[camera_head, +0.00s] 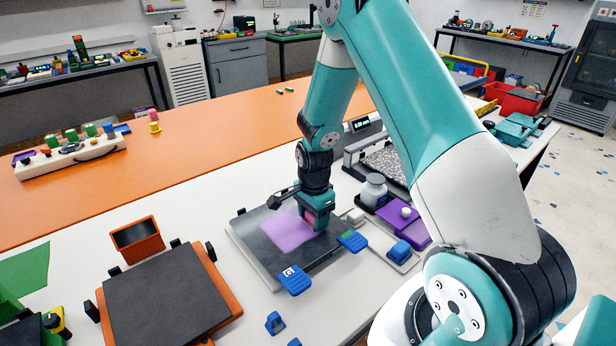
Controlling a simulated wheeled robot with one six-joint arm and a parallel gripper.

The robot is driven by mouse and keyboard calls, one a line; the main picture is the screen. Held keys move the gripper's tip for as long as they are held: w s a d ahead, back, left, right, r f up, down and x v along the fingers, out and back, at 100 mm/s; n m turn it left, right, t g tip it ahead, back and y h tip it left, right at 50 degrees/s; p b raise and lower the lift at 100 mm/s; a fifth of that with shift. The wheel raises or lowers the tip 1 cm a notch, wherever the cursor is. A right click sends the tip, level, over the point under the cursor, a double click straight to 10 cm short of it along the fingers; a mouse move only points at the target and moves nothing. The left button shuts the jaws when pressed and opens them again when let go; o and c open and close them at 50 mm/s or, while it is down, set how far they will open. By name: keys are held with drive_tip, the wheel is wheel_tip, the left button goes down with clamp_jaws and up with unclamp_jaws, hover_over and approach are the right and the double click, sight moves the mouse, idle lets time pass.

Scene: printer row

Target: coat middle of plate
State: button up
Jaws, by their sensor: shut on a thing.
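A dark grey plate (262,252) lies on the white table near the middle of the view. A purple patch (287,231) covers part of its middle, with bare grey around it. My gripper (314,218) points down over the plate's right part, at the right edge of the patch. It is shut on a small pinkish-red thing (311,214), mostly hidden by the jaws. Its lower end is at or just above the plate; I cannot tell if it touches. Blue clips sit at the plate's near edge (293,280) and right edge (352,241).
Right of the plate stand a grey-white jar (374,190), a purple tray (408,226) and a blue block (399,250). A second dark plate on an orange frame (163,297) stands at left. Small blue pieces (275,322) lie in front. The orange strip behind is mostly clear.

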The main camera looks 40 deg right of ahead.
drive_tip(key=shift+d, duration=0.45)
drive_tip(key=shift+d+r+p, duration=0.1)
drive_tip(key=shift+r+p, duration=0.3)
drive_tip(key=shift+p, duration=0.1)
drive_tip(key=shift+r+p, duration=0.35)
drive_tip(key=shift+r, duration=0.6)
drive_tip(key=shift+r+p, duration=2.2)
drive_tip(key=shift+r, duration=0.5)
